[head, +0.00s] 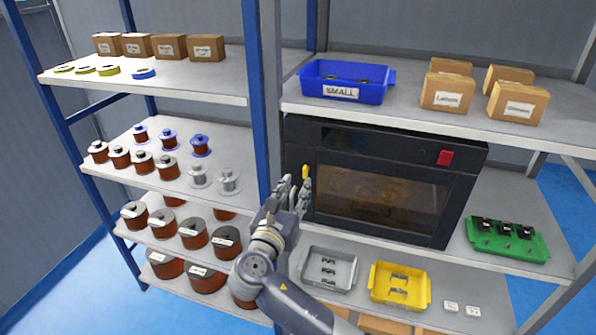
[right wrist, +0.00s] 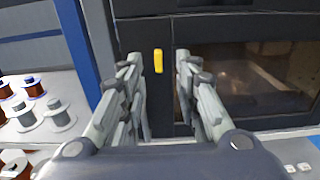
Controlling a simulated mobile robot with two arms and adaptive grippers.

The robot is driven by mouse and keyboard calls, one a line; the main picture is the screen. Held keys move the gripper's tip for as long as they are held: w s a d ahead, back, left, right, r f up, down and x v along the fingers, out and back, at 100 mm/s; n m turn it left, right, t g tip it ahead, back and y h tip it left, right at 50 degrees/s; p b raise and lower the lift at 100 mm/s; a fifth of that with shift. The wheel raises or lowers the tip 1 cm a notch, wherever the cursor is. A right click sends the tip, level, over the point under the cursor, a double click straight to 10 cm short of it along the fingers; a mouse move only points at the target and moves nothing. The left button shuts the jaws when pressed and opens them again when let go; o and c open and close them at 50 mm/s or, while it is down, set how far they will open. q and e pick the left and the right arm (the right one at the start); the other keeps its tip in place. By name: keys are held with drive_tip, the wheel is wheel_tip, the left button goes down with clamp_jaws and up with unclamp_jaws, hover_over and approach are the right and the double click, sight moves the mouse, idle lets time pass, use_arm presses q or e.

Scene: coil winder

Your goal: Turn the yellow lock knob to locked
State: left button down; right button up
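The yellow lock knob (head: 305,172) is on the left front of a black machine (head: 400,143) with a dark window. In the right wrist view the knob (right wrist: 158,61) stands upright, its long side vertical. My right gripper (head: 296,187) is in front of the machine's left side, close to the knob. In the right wrist view its two fingers (right wrist: 158,75) are apart, with the knob seen between them and nothing held. I cannot tell whether the fingertips reach past the knob. My left gripper is not in view.
A blue bin (head: 345,92) marked SMALL and cardboard boxes stand on the shelf above. Wire spools fill the left rack, beside a blue post (head: 259,100). Grey (head: 330,254) and yellow (head: 399,270) bins sit below the machine, and a green tray (head: 506,244) is at right.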

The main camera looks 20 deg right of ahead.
sight(304, 171)
drive_tip(key=p+x, duration=0.1)
drive_tip(key=x, duration=0.4)
drive_tip(key=shift+w+r, duration=0.1)
drive_tip(key=shift+w, duration=0.3)
drive_tip(key=shift+w+d, duration=0.45)
drive_tip(key=shift+w, duration=0.05)
drive_tip(key=c, duration=0.7)
clamp_jaws()
